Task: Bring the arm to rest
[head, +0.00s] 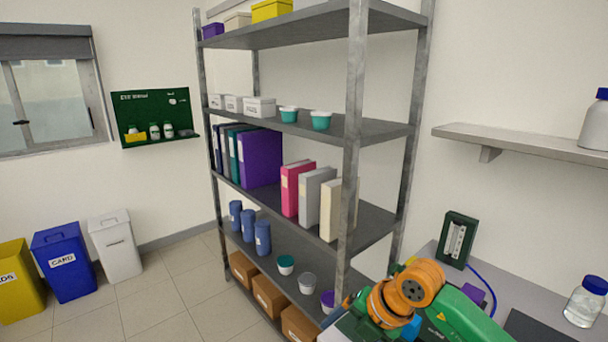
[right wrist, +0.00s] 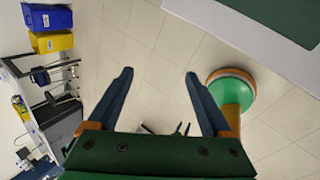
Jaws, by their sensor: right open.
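My right arm (head: 425,295), green and orange, is bent at the lower right of the head view, in front of the bench. My right gripper (right wrist: 159,73) shows in the right wrist view. Its two dark fingers are wide apart with nothing between them, and tiled floor lies beyond. In the head view I cannot make out the right gripper's fingers. My left arm and left gripper are not in either view.
A grey shelving rack (head: 353,150) with binders, tubs and boxes stands close to my right arm. The bench (head: 545,300) holds a dark green device (head: 457,240) and a blue-capped bottle (head: 585,302). Bins (head: 63,262) stand at the left; floor (head: 165,300) before them is clear.

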